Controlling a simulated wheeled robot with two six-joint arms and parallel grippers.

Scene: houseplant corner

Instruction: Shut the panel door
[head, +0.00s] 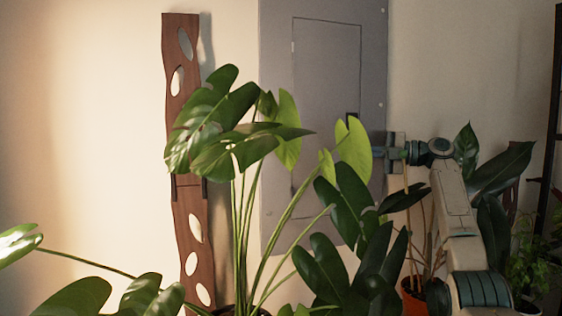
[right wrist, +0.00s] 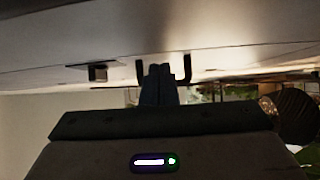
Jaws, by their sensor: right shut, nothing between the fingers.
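The grey panel door (head: 325,75) is set in a larger grey wall panel (head: 275,60) in the head view. It looks flat against the panel; a small gap cannot be ruled out. Its small dark latch (head: 352,118) is near its right edge, and a dark block, probably this latch, shows in the right wrist view (right wrist: 98,72). Leaves hide the door's lower part. My right gripper (head: 380,152) is by the panel's right edge, right of and below the latch. In the right wrist view its fingers (right wrist: 160,72) are together and empty, close to a pale surface. My left gripper is out of view.
A large potted monstera (head: 215,120) stands in front of the panel. A dark-leaved plant (head: 350,205) stands below my right gripper, and an orange pot (head: 412,298) is by my right arm. A wavy wooden board (head: 185,100) is on the wall at left. A dark shelf (head: 550,120) is at far right.

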